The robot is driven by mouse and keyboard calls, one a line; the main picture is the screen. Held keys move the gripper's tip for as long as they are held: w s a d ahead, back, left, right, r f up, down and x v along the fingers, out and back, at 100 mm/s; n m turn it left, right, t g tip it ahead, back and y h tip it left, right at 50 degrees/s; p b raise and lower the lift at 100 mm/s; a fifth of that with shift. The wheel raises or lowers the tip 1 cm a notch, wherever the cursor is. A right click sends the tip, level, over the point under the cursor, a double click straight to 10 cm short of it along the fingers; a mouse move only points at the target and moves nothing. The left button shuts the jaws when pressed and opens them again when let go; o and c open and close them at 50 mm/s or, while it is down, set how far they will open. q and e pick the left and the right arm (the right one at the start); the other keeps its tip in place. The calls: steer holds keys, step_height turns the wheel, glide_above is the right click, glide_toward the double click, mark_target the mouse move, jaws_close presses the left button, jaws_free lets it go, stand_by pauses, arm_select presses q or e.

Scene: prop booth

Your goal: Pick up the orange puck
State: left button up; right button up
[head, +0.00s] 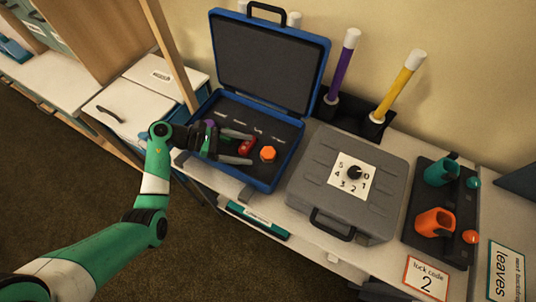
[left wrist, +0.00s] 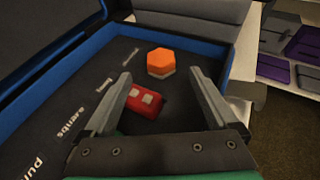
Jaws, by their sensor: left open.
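The orange puck (head: 268,153) is a small hexagonal piece lying in the open blue case (head: 278,180), on its dark floor. In the left wrist view the puck (left wrist: 160,61) sits beyond the fingertips, roughly centred between them, with a paler lower side. My left gripper (head: 251,148) is open and reaches into the case from the left. Its fingers (left wrist: 159,80) point toward the puck with nothing held between them. A red piece (head: 247,145) with two pale squares lies nearer the gripper, between the fingers in the left wrist view (left wrist: 146,101). My right gripper is not in view.
The case lid (head: 270,62) stands upright behind the case. A grey case with a dial (head: 312,190) stands just to the right. Purple (head: 341,67) and yellow (head: 401,83) wands stand upright behind. A dark tray (head: 412,213) with teal and orange items is farther right.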

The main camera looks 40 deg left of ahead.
mark_target(267, 152)
arm_select(q)
steer(key=b+x, duration=0.1)
steer(key=x, duration=0.4)
steer(key=shift+r, duration=0.1)
jaws_close()
steer(key=shift+r, duration=0.15)
